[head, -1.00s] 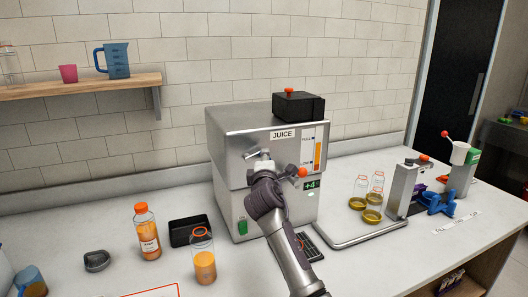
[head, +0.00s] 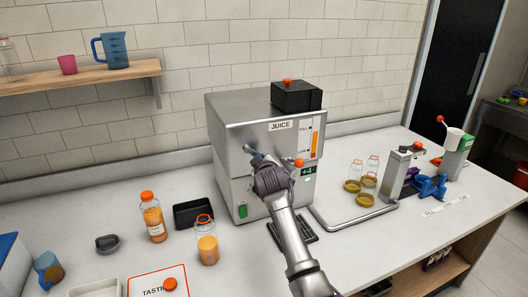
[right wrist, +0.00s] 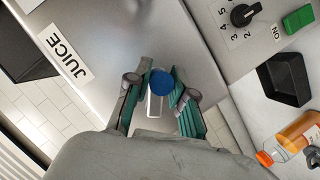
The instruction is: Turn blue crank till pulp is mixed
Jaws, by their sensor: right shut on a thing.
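The juicer (head: 228,130), a steel box with a JUICE label, stands against the wall on the counter. The blue crank knob (right wrist: 162,82) shows in the right wrist view between the two fingers of my right gripper (right wrist: 158,92), which is shut on it. In the head view my right gripper (head: 262,165) is at the juicer's front and largely hides the crank; a small blue bit shows at its upper left. The level gauge (head: 315,141) on the front has an orange bar. The pulp inside cannot be seen. My left gripper is not in view.
A juice bottle (head: 152,218), a glass bottle of juice (head: 207,243) and a black tray (head: 192,213) stand left of the juicer. Glass bottles and yellow lids (head: 365,200) stand at the right. An orange-tipped lever (head: 299,162) is close to my right gripper.

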